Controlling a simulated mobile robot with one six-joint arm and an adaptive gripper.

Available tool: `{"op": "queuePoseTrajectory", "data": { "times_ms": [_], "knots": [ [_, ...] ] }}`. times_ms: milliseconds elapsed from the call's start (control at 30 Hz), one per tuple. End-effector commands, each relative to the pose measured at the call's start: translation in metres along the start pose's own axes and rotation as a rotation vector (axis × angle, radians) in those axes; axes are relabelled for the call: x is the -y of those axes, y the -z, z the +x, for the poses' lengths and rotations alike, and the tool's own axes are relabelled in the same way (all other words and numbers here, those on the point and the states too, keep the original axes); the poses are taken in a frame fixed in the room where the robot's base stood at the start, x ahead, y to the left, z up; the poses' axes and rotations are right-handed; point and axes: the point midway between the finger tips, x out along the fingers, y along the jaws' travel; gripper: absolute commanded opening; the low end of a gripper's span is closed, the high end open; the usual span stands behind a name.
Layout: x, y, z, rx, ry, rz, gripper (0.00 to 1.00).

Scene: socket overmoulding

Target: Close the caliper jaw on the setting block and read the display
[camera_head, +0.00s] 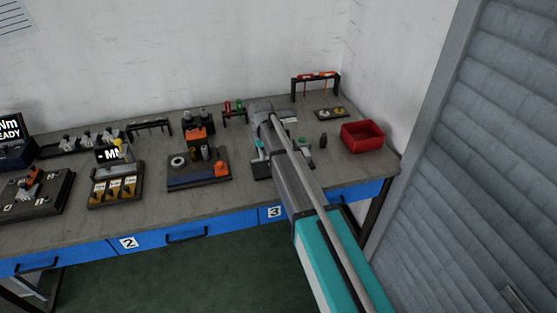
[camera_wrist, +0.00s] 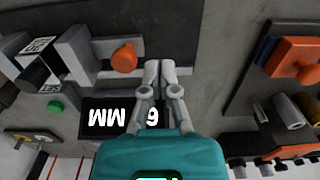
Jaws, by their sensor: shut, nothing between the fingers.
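In the wrist view, the caliper station lies on a dark plate (camera_wrist: 150,15), seen upside down. Grey jaw blocks (camera_wrist: 72,52) stand at the left, beside a dark block (camera_wrist: 35,70) with white labels; I cannot tell surely which is the setting block. An orange knob (camera_wrist: 124,58) sits on the jaw side. The black display (camera_wrist: 105,117) shows inverted "MM" and one digit, 6 or 9 by orientation; my gripper covers its middle. My gripper (camera_wrist: 158,66) is shut and empty, right of the knob and apart from it. In the head view my arm hides most of the station.
A plate with an orange block (camera_wrist: 300,50) and cylinders lies right in the wrist view. In the head view, a red bin (camera_head: 362,135) stands at the right bench end, and another gauge with "- MM" on its display (camera_head: 108,155) stands left. A green button (camera_wrist: 55,107) is near the display.

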Motion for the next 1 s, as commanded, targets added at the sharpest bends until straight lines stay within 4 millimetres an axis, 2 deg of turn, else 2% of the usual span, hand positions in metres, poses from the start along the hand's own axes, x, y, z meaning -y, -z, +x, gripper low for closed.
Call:
{"op": "queuePoseTrajectory", "data": {
  "times_ms": [367,1000],
  "knots": [
    [0.000,0.000,0.001,0.000,0.000,0.000,0.00],
    [0.000,0.000,0.019,0.000,0.000,0.000,0.00]
  ]
}}
